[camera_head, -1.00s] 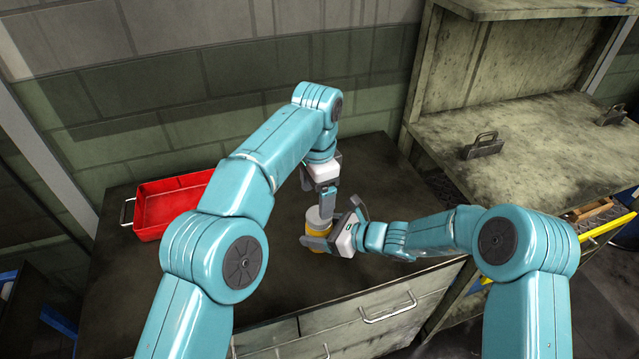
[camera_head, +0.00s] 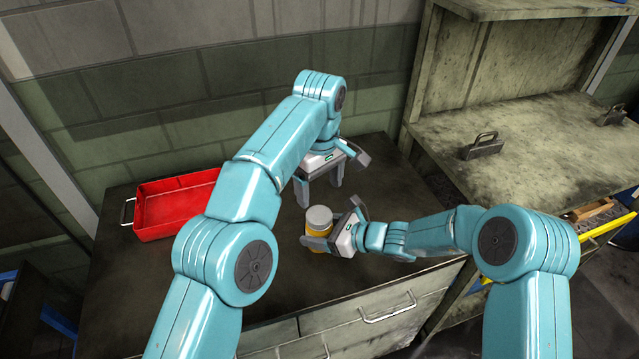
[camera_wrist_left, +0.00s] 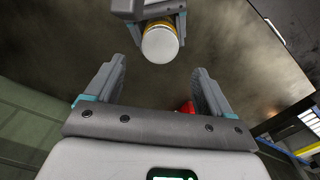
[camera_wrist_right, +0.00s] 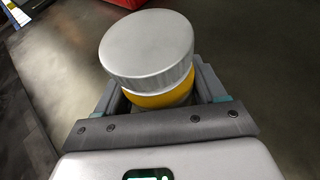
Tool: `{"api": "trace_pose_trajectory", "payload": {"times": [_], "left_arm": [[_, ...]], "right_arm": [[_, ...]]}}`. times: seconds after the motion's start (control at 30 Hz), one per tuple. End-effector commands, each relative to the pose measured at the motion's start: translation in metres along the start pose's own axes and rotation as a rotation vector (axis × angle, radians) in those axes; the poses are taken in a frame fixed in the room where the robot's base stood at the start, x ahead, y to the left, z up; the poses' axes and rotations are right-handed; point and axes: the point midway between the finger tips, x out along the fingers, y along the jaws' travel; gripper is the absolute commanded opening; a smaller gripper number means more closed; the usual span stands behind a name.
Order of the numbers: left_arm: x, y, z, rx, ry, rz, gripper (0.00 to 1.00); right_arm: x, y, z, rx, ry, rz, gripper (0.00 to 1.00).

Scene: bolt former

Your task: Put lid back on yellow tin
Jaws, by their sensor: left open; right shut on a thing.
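The yellow tin (camera_head: 320,250) stands on the dark cabinet top, its yellow side partly hidden by my right gripper (camera_head: 318,241). That gripper is shut around the tin's side. The grey lid (camera_head: 319,214) sits on top of the tin. In the right wrist view the lid (camera_wrist_right: 147,50) covers the mouth above the yellow body (camera_wrist_right: 163,97), with a pale band just under its rim; I cannot tell how tightly it is seated. My left gripper (camera_head: 320,190) is open and empty, behind and apart from the tin. The lid's pale top also shows in the left wrist view (camera_wrist_left: 160,45).
A red tray (camera_head: 170,203) with a metal handle lies at the left of the cabinet top (camera_head: 240,290). A worn workbench (camera_head: 540,140) with a dark handled block (camera_head: 483,147) stands at the right. The cabinet top's front left area is clear.

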Motion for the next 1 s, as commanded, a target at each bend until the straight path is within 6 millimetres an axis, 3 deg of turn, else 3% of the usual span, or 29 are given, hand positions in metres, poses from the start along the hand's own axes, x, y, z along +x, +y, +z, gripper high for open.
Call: {"api": "trace_pose_trajectory", "payload": {"times": [0.37,0.8,1.0], "left_arm": [[0.007,0.0,-0.001,0.003,0.0,-0.001,0.82],[0.069,0.0,0.0,0.002,0.0,-0.001,0.82],[0.08,0.0,-0.001,0.001,0.0,0.001,0.82]], "right_arm": [[0.0,0.0,-0.003,0.002,0.005,-0.001,0.0],[0.0,0.0,-0.003,0.002,0.005,-0.001,0.0],[0.0,0.0,-0.003,0.002,0.005,-0.001,0.0]]}}
